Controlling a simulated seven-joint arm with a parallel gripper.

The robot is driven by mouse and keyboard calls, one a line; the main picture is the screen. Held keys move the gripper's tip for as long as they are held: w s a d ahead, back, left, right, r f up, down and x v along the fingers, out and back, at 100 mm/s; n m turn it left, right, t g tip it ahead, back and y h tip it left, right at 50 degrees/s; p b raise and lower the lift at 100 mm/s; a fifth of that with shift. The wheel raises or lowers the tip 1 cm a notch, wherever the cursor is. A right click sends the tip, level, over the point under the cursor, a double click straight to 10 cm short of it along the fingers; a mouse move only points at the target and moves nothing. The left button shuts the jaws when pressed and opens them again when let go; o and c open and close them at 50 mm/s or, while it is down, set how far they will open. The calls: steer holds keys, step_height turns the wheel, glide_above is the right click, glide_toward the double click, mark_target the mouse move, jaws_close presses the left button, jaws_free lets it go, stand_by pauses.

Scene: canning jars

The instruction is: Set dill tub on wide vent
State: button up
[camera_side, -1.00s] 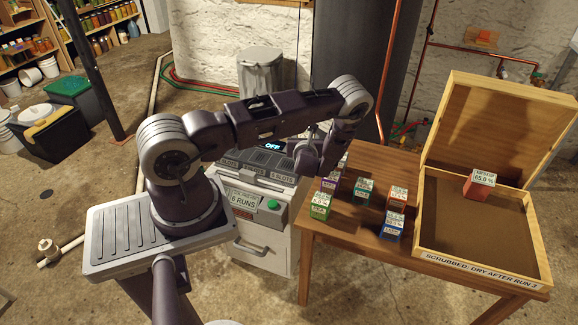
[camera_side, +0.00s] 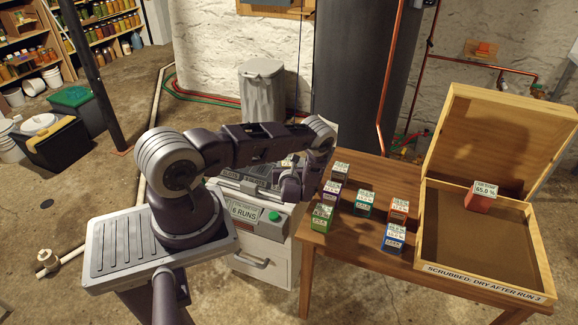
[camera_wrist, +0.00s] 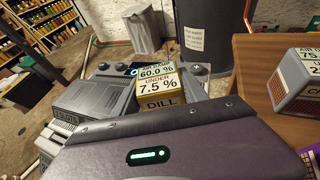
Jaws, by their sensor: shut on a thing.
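The dill tub (camera_wrist: 158,82) is a small box with a yellow DILL label and a white and yellow top reading 60.0 % and UNDER 7.5 %. It shows just beyond my gripper's body in the wrist view. My gripper (camera_side: 291,187) is shut on it, above the grey machine in the side view, where the arm hides the tub. The machine's top has several grey vent blocks labelled by slots; one block (camera_wrist: 100,97) shows left of the tub in the wrist view. I cannot tell which vent is the wide one, nor whether the tub touches any.
Several labelled tubs, including a green one (camera_side: 322,216) and a blue one (camera_side: 393,238), stand on the wooden table (camera_side: 360,259) to the right. An open wooden box (camera_side: 480,283), marked SCRUBBED: DRY AFTER RUN 3, holds a red tub (camera_side: 480,198).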

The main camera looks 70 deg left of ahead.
steer(key=shift+f, duration=0.1)
steer(key=o, duration=1.4)
